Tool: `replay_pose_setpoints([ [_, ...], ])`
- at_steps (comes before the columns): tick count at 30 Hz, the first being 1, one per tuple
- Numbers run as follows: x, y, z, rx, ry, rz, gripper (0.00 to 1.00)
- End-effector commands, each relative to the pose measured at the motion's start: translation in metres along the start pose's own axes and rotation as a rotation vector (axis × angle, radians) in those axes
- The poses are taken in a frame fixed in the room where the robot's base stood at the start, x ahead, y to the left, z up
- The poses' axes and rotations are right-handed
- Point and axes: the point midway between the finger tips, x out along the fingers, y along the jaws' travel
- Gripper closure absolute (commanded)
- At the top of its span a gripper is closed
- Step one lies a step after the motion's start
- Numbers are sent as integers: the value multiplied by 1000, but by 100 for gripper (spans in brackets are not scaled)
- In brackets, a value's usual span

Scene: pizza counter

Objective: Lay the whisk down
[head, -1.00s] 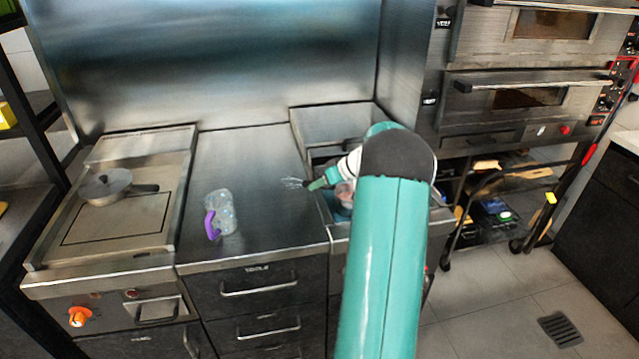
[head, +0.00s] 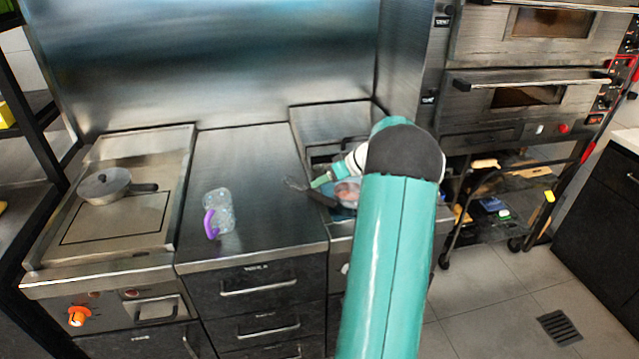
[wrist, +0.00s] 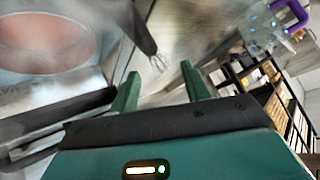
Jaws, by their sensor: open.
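The whisk (head: 322,197) shows in the head view as a dark handle at the right edge of the steel counter (head: 262,170), by the sink. Its wire end points left over the counter. In the wrist view the whisk (wrist: 140,30) is beyond my fingertips, its wire end toward them. My gripper (wrist: 160,85) is open, with a gap between its two green fingers and nothing gripped. In the head view my gripper (head: 318,182) is close beside the whisk. Whether the handle rests fully on the counter or overhangs the sink, I cannot tell.
A bowl with reddish contents (head: 347,192) is in the sink area just right of the whisk. A clear jug with a purple handle (head: 220,212) stands on the counter to the left. A pan (head: 105,186) sits on the griddle. The counter between jug and whisk is clear.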

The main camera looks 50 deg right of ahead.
Motion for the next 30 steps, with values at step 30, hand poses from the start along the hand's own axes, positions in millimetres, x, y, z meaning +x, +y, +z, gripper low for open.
replay_pose_setpoints([
  [30,-103,-16,-8,-2,-20,-6,53],
])
